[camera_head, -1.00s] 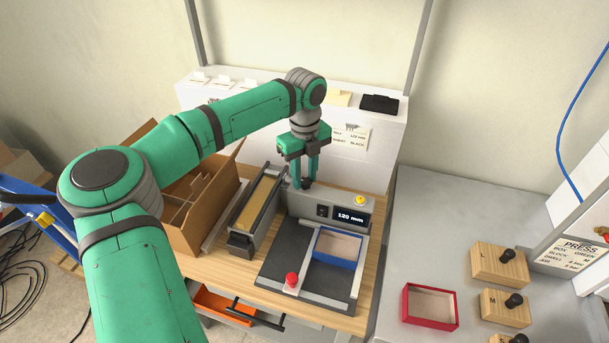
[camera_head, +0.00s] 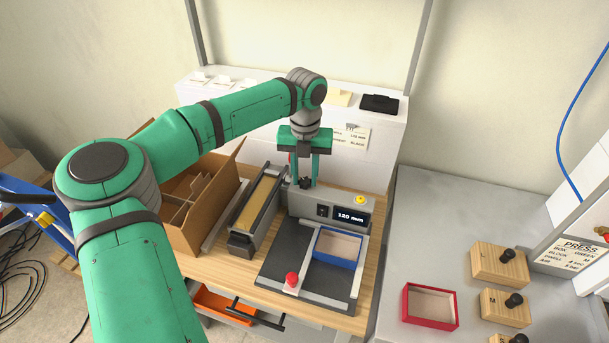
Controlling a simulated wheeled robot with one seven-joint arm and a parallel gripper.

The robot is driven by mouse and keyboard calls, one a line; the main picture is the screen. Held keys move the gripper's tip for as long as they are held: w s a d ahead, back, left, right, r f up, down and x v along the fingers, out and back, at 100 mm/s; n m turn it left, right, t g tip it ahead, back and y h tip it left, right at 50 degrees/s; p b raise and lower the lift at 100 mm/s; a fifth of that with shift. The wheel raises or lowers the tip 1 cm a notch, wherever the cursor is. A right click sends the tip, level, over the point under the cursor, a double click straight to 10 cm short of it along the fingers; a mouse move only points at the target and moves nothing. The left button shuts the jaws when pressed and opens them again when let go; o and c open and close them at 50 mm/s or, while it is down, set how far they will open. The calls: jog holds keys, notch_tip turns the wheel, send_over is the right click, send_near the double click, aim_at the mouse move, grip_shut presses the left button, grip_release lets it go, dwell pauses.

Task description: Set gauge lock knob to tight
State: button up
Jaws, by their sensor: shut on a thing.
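The gauge lock knob (camera_head: 305,183) is a small dark knob on top of the left end of the grey gauge unit (camera_head: 304,203), whose display reads 120 mm. My gripper (camera_head: 305,181) points down with its fingertips at the knob and is shut on it. The fingers partly hide the knob, so its marking and setting cannot be read.
A blue box (camera_head: 340,264) sits on the dark plate, with a red ball knob (camera_head: 291,280) to its left. A yellow button (camera_head: 360,200) tops the unit's right end. A cardboard carton (camera_head: 190,239) stands left. A red box (camera_head: 405,308) lies on the right-hand grey bench.

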aim_at(305, 180)
jog(key=m, duration=0.5)
jog(key=shift+s+m, duration=0.1)
jog(key=shift+m, duration=2.4)
jog(key=shift+a, duration=0.15)
jog(key=o, duration=1)
jog(key=shift+o, duration=0.2)
jog(key=shift+r, duration=0.15)
notch_tip(305, 180, up, 10)
jog(key=shift+d+r, duration=0.2)
